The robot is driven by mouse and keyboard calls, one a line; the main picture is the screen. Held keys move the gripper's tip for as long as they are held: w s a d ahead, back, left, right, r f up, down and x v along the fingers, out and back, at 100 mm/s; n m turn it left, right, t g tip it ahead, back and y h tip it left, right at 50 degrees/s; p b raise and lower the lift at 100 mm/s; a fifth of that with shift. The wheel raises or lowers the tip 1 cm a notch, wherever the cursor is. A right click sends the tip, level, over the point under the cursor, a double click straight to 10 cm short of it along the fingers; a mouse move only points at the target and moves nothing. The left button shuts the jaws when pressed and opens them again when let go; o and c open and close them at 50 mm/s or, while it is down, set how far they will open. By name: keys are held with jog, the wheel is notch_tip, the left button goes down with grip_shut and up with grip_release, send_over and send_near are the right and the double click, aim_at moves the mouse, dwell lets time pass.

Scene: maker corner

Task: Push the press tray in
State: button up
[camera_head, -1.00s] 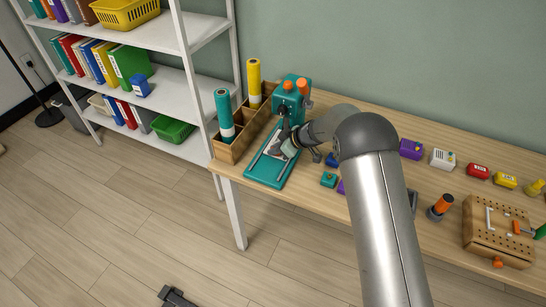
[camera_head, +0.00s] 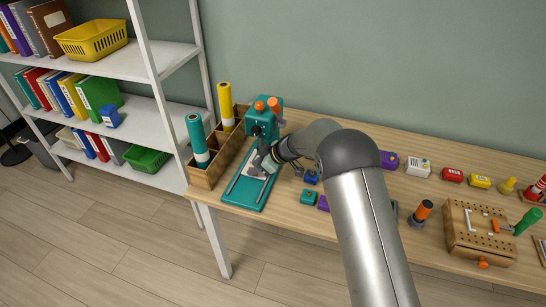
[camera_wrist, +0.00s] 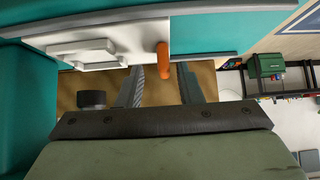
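The teal press (camera_head: 262,122) stands upright at the left end of the workbench, with two grey rails along its base (camera_head: 243,196). The pale press tray (camera_head: 258,168) lies on the base near the foot of the press, partly hidden by my gripper. In the wrist view, the white tray (camera_wrist: 125,38) shows a raised white shape and an orange knob (camera_wrist: 163,60). My gripper (camera_wrist: 161,70) is open, its two fingertips apart on either side of the knob in the picture. I cannot tell whether they touch it. In the head view, my gripper (camera_head: 269,163) is low over the tray.
A wooden compartment box (camera_head: 208,176) holding teal and yellow cylinders stands just left of the press. Small blue (camera_head: 311,177) and teal (camera_head: 308,197) blocks lie to its right. A pegboard box (camera_head: 478,228) is farther right.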

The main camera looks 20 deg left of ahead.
jog(key=b+v, duration=0.3)
jog(key=v, duration=1.3)
jog(key=shift+w+r, duration=0.1)
jog(key=s+d+r+m+h, duration=0.1)
jog(key=s+d+r+m, duration=0.15)
jog(key=d, duration=0.35)
jog(key=s+d+r+m+h, duration=0.1)
jog(key=s+d+m, duration=0.1)
jog(key=s+d, duration=0.25)
jog(key=s+d+f+m+h, duration=0.1)
jog(key=s+d+m+h, duration=0.5)
jog(key=s+d+m, duration=0.7)
jog(key=s+d, duration=1.1)
jog(key=s, duration=0.1)
jog(key=shift+f+m+t+h, duration=0.2)
jog(key=shift+m+t+h, duration=0.15)
jog(key=shift+t+h, duration=0.05)
jog(key=shift+s, duration=0.1)
